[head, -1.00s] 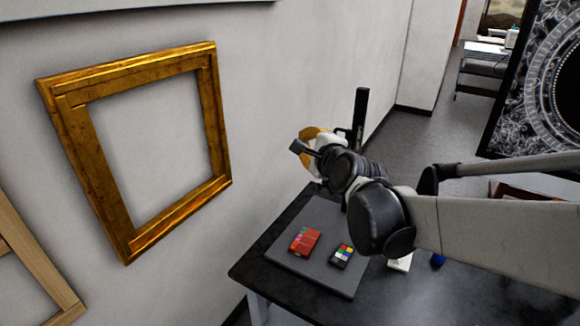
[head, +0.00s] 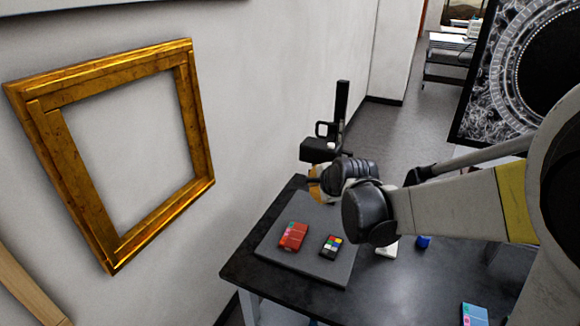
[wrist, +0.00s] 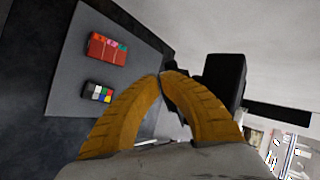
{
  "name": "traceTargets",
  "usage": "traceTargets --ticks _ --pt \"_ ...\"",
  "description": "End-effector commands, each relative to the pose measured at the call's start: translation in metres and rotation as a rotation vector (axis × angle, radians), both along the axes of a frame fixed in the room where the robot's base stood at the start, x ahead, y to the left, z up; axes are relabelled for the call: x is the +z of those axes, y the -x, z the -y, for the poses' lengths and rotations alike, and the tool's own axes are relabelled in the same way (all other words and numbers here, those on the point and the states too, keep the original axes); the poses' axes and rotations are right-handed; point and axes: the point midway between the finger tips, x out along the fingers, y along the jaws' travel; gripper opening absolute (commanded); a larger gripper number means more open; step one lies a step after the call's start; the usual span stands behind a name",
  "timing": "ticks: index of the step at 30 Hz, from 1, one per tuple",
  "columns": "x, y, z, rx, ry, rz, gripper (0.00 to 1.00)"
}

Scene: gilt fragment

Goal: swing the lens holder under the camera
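A black stand with an upright post (head: 342,105) is at the table's far edge in the head view. A dark block (head: 318,151) sits low on it, with a small square loop (head: 321,130) above. I cannot tell which part is the lens holder and which the camera. My gripper (head: 314,184) is just below the block, mostly hidden by my wrist. In the wrist view its yellow fingers (wrist: 160,76) meet at the tips, with no held object visible. A large black part (wrist: 222,82) is right of the fingers, and a smaller dark part is close behind the tips.
A grey board (head: 303,232) on the black table (head: 262,270) bears a red box (head: 293,236) and a colour chart (head: 331,246). A blue item (head: 423,242) is right of my wrist. A gilt frame (head: 100,235) hangs on the left wall. A blue-pink box (head: 474,314) is at lower right.

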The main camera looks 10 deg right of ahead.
Motion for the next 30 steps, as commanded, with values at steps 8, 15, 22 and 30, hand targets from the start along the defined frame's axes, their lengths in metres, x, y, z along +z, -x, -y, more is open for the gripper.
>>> traceTargets --ticks 8,15,22,30 --pt "-0.011 -0.022 -0.002 0.001 0.001 0.000 0.00" --pt "-0.011 -0.024 -0.002 0.001 0.001 0.000 0.00" --pt "-0.011 -0.033 -0.006 0.002 0.001 0.000 0.00" --pt "-0.011 -0.047 -0.011 0.000 0.000 0.000 0.00"
